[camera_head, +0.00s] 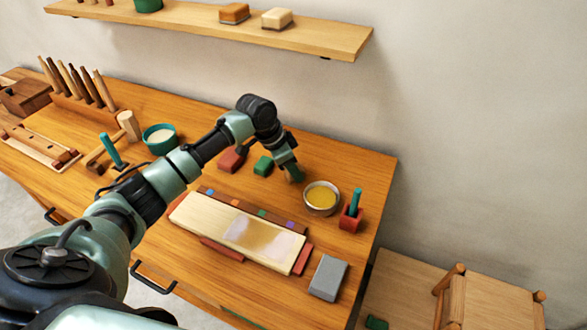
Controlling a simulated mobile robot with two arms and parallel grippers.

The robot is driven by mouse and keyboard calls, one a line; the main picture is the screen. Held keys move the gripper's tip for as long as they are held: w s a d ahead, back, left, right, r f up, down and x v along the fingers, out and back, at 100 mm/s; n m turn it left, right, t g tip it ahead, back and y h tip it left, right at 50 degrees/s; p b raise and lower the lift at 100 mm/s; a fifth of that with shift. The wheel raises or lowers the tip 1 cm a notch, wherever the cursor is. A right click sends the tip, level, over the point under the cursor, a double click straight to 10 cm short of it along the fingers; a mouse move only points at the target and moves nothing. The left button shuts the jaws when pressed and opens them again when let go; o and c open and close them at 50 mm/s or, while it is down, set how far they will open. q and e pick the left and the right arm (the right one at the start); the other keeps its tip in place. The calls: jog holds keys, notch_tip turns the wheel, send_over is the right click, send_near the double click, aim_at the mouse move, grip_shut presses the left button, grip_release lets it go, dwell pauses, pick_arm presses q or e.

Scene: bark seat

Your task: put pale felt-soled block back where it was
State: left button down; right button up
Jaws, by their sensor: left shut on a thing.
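My left arm reaches in from the left across the bench. My left gripper (292,172) points down near the bench's back edge, between a green block and a yellow-filled bowl. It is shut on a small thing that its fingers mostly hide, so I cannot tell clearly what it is. A pale block (277,18) sits on the wall shelf (180,28), beside a brown block (234,13). I cannot see a felt sole on it. My right gripper is not in view.
On the wooden bench (365,175) are a green block (263,165), a red block (232,161), a bowl of yellow stuff (322,198), a red holder (350,219), a pale board (210,217) and a grey block (328,278). A teal bowl (160,139) stands left.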

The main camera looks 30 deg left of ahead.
pick_arm(q)
jog(key=shift+f, duration=0.4)
jog(key=shift+f, duration=0.1)
jog(key=c, duration=0.9)
grip_release()
jog(key=b+v, duration=0.1)
jog(key=v, duration=1.1)
